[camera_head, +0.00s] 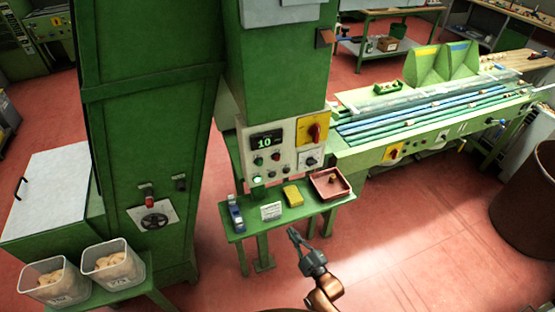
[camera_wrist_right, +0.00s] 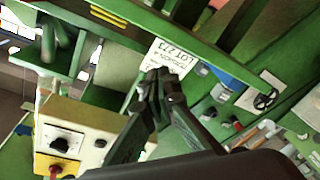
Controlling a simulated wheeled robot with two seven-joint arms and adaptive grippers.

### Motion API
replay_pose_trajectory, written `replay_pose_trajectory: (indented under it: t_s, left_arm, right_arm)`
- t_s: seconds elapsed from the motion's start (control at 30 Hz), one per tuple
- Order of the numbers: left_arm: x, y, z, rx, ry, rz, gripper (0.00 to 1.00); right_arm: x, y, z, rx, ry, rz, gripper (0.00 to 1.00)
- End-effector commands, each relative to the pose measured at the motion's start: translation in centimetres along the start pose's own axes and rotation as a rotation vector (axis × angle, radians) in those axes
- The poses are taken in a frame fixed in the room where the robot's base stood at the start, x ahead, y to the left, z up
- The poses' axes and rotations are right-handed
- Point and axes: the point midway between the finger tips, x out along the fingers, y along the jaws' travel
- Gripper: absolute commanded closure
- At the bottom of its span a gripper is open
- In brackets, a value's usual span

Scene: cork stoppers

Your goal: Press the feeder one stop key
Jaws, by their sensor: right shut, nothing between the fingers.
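The control panel (camera_head: 287,148) is a pale plate on the green machine, with a display reading 10 (camera_head: 266,141). Under the display are small buttons, one of them a red button (camera_head: 276,155); their labels are too small to read, so I cannot tell which is the feeder one stop key. My right gripper (camera_head: 292,234) is shut and empty, in front of and below the panel, apart from it. In the right wrist view the closed fingers (camera_wrist_right: 158,78) show in front of a lot card (camera_wrist_right: 170,58). My left gripper is not in view.
A green shelf (camera_head: 285,221) under the panel holds a blue device (camera_head: 235,213), a yellow block (camera_head: 293,195) and a reddish tray (camera_head: 330,183). A red rotary switch (camera_head: 315,132) is on the panel's right. Two bins (camera_head: 113,264) stand lower left.

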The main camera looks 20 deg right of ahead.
Motion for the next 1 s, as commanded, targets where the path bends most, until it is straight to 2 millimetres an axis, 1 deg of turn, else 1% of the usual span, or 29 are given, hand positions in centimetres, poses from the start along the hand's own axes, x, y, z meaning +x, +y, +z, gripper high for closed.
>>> replay_pose_trajectory:
  t_s: [0.03, 0.13, 0.27, 0.3, 0.37, 0.4, 0.47, 0.5, 0.6, 0.7, 0.8, 0.9, 1.0]
  left_arm:
    - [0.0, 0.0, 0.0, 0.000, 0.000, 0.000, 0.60]
    - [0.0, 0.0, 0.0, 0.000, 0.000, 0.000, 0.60]
    - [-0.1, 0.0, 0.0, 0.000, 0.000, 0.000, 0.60]
    - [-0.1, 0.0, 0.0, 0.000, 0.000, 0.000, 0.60]
    - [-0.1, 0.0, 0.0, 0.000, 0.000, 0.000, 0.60]
    - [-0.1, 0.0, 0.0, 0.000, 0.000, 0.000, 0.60]
    - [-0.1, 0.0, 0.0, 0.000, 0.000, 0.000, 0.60]
    - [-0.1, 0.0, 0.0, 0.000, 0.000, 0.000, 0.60]
    - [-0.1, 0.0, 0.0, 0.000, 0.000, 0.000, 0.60]
    - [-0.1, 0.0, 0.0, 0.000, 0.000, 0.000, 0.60]
    - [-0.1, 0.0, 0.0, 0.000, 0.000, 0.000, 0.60]
    - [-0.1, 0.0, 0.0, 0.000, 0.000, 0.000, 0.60]
    - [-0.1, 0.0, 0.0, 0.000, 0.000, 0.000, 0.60]
  right_arm:
    - [0.6, 1.6, -2.0, -0.020, 0.041, 0.032, 1.00]
    - [1.4, 4.4, -5.7, -0.065, 0.117, 0.099, 1.00]
    - [1.8, 8.2, -10.6, -0.118, 0.212, 0.192, 1.00]
    - [1.8, 9.4, -12.1, -0.135, 0.240, 0.220, 1.00]
    - [1.6, 11.1, -14.4, -0.158, 0.281, 0.266, 1.00]
    - [1.5, 12.2, -15.9, -0.173, 0.308, 0.298, 1.00]
    - [1.1, 13.9, -18.0, -0.194, 0.346, 0.345, 1.00]
    - [0.8, 15.0, -19.4, -0.208, 0.370, 0.376, 1.00]
    - [-0.1, 17.4, -22.4, -0.236, 0.420, 0.448, 1.00]
    - [-1.0, 19.2, -24.8, -0.257, 0.458, 0.506, 1.00]
    - [-1.7, 20.4, -26.3, -0.271, 0.483, 0.547, 1.00]
    - [-2.1, 21.1, -27.1, -0.278, 0.496, 0.569, 1.00]
    - [-2.3, 21.4, -27.4, -0.280, 0.500, 0.577, 1.00]
